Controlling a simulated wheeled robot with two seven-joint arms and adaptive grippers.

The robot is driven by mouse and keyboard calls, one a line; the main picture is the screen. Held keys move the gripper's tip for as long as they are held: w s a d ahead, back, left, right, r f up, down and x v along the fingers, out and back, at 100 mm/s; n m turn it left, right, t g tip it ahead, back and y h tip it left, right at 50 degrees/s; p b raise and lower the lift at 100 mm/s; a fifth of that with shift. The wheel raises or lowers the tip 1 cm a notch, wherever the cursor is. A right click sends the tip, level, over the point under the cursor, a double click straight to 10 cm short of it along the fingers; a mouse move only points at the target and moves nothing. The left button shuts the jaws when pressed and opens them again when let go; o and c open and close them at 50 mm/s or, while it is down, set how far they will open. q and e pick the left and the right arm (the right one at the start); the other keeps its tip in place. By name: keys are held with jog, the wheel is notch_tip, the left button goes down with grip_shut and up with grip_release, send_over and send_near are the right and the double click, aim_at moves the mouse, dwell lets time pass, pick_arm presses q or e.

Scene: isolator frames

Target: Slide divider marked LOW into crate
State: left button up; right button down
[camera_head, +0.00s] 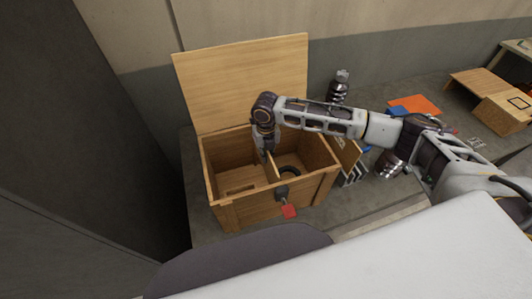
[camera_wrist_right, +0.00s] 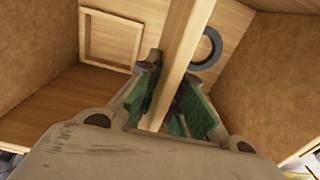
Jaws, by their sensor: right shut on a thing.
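The wooden crate (camera_head: 249,211) stands on the grey bench with its lid (camera_head: 240,82) raised at the back. My right gripper (camera_head: 266,151) reaches down into the crate and is shut on a thin wooden divider (camera_head: 273,170). In the right wrist view the divider (camera_wrist_right: 180,62) stands edge-on between the green-padded fingers (camera_wrist_right: 175,103). It lies between a wooden frame (camera_wrist_right: 110,40) and a dark ring (camera_wrist_right: 207,48) on the crate's floor. No LOW mark can be read, and the divider's lower edge and any slots are hidden. My left gripper is not in view.
A latch with a red tag (camera_head: 289,211) hangs on the crate's front. Several panels (camera_head: 350,163) stand right of the crate. An orange sheet (camera_head: 416,104), a metallic object (camera_head: 341,86) and a wooden box (camera_head: 504,108) are farther right. A dark wall is at left.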

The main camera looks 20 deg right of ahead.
aim_at(266, 170)
jog(key=shift+f+b, duration=2.15)
jog(key=shift+f, duration=3.45)
dwell(1.9)
jog(key=c, duration=1.5)
grip_release()
